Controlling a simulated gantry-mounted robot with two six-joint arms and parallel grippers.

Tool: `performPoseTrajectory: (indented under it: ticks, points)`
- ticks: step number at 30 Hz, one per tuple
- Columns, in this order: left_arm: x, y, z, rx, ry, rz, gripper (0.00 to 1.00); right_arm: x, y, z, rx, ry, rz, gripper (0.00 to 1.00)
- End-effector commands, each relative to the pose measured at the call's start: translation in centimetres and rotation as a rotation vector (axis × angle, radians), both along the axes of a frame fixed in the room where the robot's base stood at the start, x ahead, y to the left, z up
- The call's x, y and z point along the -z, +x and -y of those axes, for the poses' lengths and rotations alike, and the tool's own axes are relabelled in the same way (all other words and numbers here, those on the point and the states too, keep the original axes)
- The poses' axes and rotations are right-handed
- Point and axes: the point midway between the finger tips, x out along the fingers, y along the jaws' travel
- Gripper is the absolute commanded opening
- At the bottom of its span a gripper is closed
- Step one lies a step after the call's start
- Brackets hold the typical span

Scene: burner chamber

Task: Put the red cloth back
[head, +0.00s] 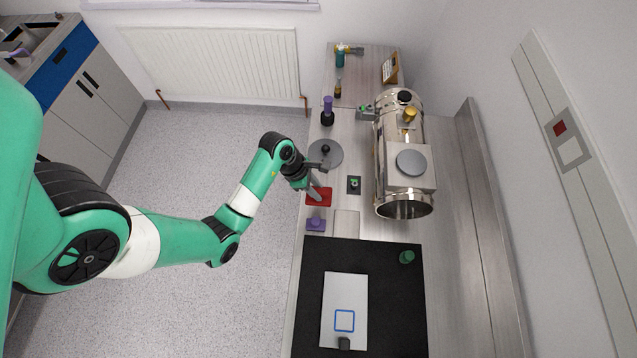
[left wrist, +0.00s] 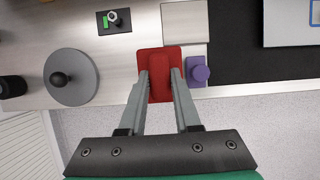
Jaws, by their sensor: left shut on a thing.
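The red cloth (head: 324,198) lies at the left edge of the bench, and it also shows in the left wrist view (left wrist: 160,57) as a flat red square with a raised middle part. My left gripper (head: 316,194) is over it. In the left wrist view the two fingers (left wrist: 162,78) stand on either side of the raised part and grip it. Whether the cloth is lifted off the bench cannot be told. My right gripper is not in view.
A purple block with a knob (head: 316,224) sits close beside the cloth. A grey disc with a black knob (head: 330,154) and a small dark plate with a green part (head: 354,185) are near. The metal chamber (head: 404,165) stands to the right. A black mat (head: 398,310) covers the bench front.

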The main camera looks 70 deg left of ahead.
Motion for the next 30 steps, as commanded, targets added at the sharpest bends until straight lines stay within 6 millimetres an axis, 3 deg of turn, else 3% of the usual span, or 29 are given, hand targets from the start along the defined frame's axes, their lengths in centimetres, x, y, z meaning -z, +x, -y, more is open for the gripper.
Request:
performPoseTrajectory:
  ticks: [1,4,13,19,30]
  points:
    - [1.8,0.3,-0.8,-0.001,-0.004,-0.005,0.00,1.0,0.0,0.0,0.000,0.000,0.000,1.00]
    - [3.7,1.1,-2.2,-0.001,-0.004,-0.004,0.00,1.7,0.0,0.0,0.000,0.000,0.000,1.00]
    - [5.2,1.8,-3.5,0.001,-0.001,-0.002,0.00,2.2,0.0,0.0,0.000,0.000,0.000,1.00]
    - [8.3,1.9,-3.7,0.001,-0.003,-0.005,0.00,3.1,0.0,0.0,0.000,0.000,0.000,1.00]
    - [8.8,1.9,-3.7,0.002,-0.001,-0.003,0.00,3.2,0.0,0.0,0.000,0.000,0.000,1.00]
